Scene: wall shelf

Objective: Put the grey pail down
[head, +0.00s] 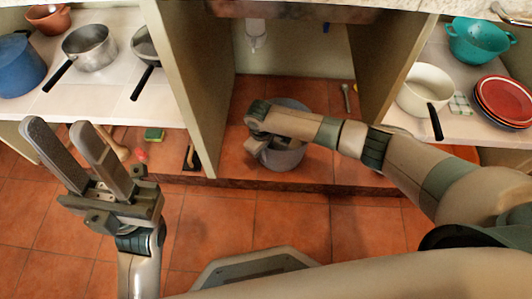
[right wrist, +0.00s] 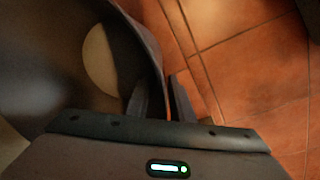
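The grey pail (head: 286,159) is in the open middle bay under the sink, over the red tiled floor. It looks upright; I cannot tell whether its base touches the tiles. My right arm crosses in front of it and hides its middle. In the right wrist view the pail (right wrist: 60,70) fills the left side. Its wall runs between the two fingers of my right gripper (right wrist: 162,95), one inside and one outside, and they look closed on it. My left gripper (head: 58,130) is open and empty at the left, away from the pail.
Side panels (head: 196,100) bound the bay. A metal tool (head: 346,97) is at its back right. Pans (head: 90,47) and a blue pot (head: 20,66) stand on the left shelf. A cream pan (head: 425,88), teal colander (head: 478,42) and red plates (head: 503,99) are at right. The front floor is clear.

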